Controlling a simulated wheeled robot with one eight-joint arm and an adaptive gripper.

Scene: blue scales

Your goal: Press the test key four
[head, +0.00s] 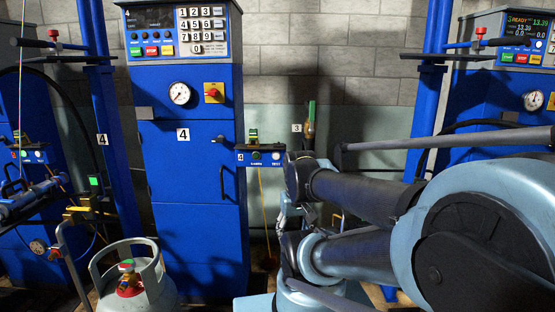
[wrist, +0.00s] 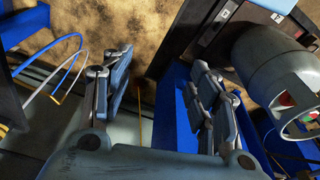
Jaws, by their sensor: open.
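A blue cabinet (head: 190,210) marked 4 stands left of centre in the head view. Its top panel carries a number keypad (head: 203,30), a dark display (head: 153,17) and green, red and yellow buttons.
A grey gas cylinder (head: 138,277) stands at the front left; a cylinder (wrist: 275,65) also shows in the wrist view. A second blue cabinet (head: 480,90) with a lit display stands at the right. Blue posts and hoses flank the cabinets.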

